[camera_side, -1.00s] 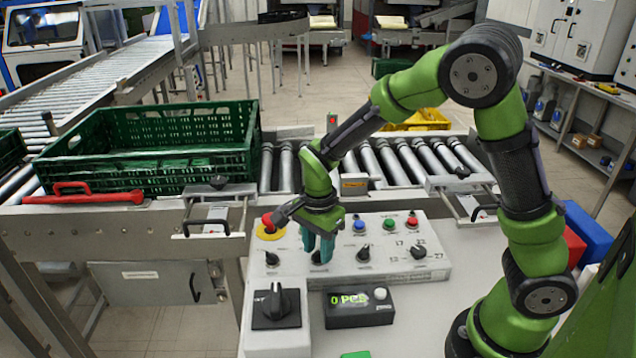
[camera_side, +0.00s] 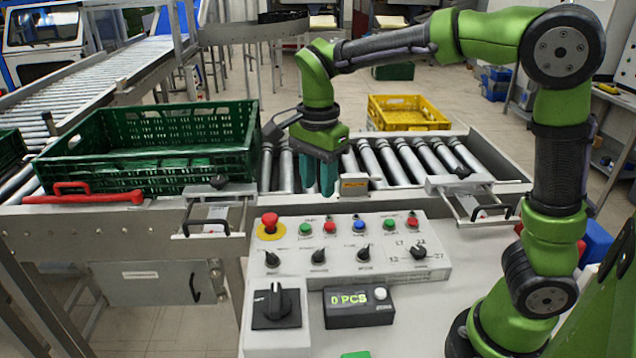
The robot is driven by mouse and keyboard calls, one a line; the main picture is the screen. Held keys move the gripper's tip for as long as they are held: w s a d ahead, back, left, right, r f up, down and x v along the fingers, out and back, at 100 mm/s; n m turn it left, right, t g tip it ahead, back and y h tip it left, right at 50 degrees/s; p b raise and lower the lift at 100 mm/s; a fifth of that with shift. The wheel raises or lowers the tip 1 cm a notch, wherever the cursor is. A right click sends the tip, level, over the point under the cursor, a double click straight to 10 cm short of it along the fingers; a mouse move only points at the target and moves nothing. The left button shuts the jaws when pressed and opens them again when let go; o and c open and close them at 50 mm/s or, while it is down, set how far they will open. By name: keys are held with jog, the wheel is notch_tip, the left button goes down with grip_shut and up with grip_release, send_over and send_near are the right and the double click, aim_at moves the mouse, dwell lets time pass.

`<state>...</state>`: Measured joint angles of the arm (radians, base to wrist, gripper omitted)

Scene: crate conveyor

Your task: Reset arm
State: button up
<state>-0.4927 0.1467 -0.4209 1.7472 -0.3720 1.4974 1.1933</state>
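My gripper (camera_side: 317,178) hangs with its teal fingers pointing down over the roller conveyor (camera_side: 400,160), to the right of the green crate (camera_side: 150,185). The two fingers stand apart with a small gap, and I see nothing between them. My gripper is behind and above the control panel (camera_side: 440,262) and clear of its knobs and buttons. The panel has a red emergency button (camera_side: 269,220), several coloured buttons and several black knobs, including one at the lower middle left (camera_side: 318,257).
A counter display (camera_side: 358,306) reads "0 PCS" beside a large black rotary switch (camera_side: 277,305). A yellow crate (camera_side: 408,113) stands behind the conveyor. A red handle (camera_side: 98,198) lies at the front left edge. The space above the panel is free.

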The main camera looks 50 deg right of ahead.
jog(key=shift+r, duration=0.3)
jog(key=s+r+n+t+y, duration=0.1)
jog(key=s+n+t+y, duration=0.1)
jog(key=s+n+t, duration=0.5)
jog(key=s+d+n, duration=0.1)
jog(key=s+n, duration=0.5)
jog(key=n, duration=0.1)
jog(key=shift+s+r, duration=0.25)
jog(key=shift+r, duration=0.15)
dwell(0.4)
